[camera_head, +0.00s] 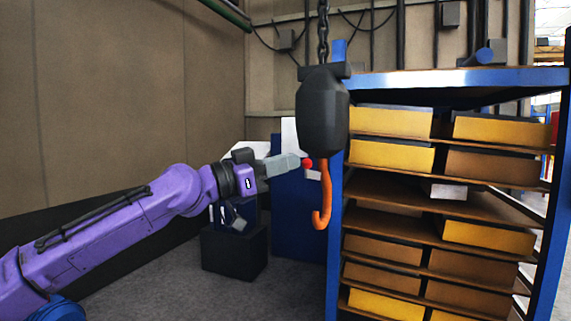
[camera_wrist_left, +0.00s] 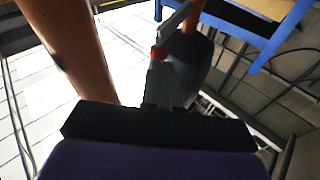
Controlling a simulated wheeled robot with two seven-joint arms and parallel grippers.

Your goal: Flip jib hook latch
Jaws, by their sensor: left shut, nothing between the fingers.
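The jib's dark hook block (camera_head: 322,112) hangs from a chain in the head view. The orange hook (camera_head: 324,200) hangs below it. A red knob (camera_head: 308,163) sits at the hook's upper left, just under the block. In the left wrist view the red knob (camera_wrist_left: 158,52) is at the fingertips, beside a light grey bar (camera_wrist_left: 175,20), perhaps the latch. My left gripper (camera_head: 298,162) reaches in from the left, shut and empty, its tip at or very close to the knob. Contact cannot be told. Its fingers also show in the wrist view (camera_wrist_left: 163,85). My right gripper is not in view.
A blue-framed shelf rack (camera_head: 455,78) with yellow and brown boxes stands just behind and right of the hook. A dark box (camera_head: 235,250) stands on the floor below my left forearm. A blue panel (camera_head: 297,215) stands behind the hook. The floor at lower left is clear.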

